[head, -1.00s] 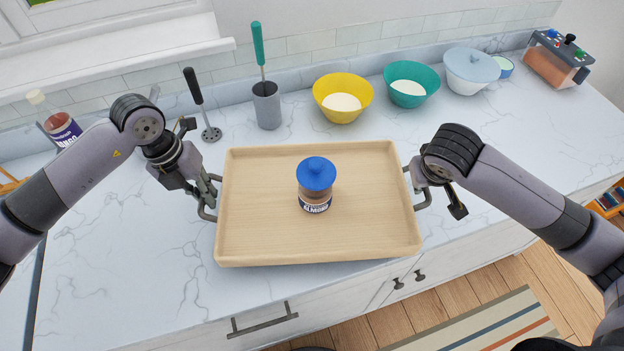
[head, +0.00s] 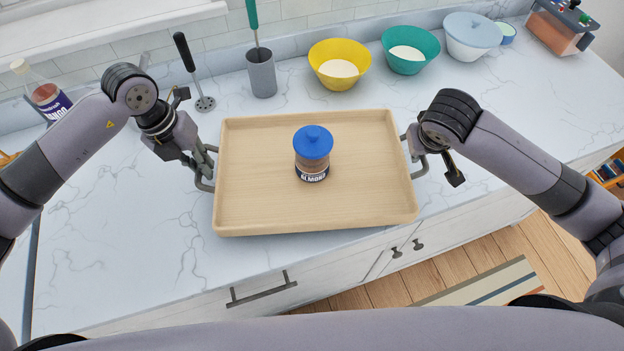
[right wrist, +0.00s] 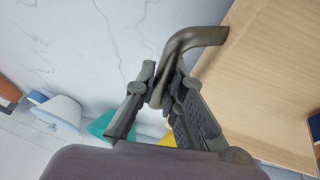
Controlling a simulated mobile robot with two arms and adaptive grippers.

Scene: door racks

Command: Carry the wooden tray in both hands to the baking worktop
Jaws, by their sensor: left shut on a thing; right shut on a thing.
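The wooden tray (head: 250,205) is pale, rectangular and about level, held at or just above the marble counter; the gap beneath is hard to tell. A jar with a blue lid (head: 313,150) and an almond label stands upright on it, near the middle. My left gripper (head: 206,170) is shut on the tray's left handle. My right gripper (head: 418,158) is at the right handle and shut on it. In the right wrist view the dark curved handle (right wrist: 195,38) passes between the fingers of that gripper (right wrist: 160,95), beside the tray's wood.
Along the back stand a grey cup (head: 261,75), a yellow bowl (head: 338,65), a teal bowl (head: 404,52), a white lidded bowl (head: 472,42) and an orange-brown container (head: 558,40). A masher (head: 204,102) and a mango bottle (head: 46,97) are at left. The counter (head: 130,240) left of the tray is clear.

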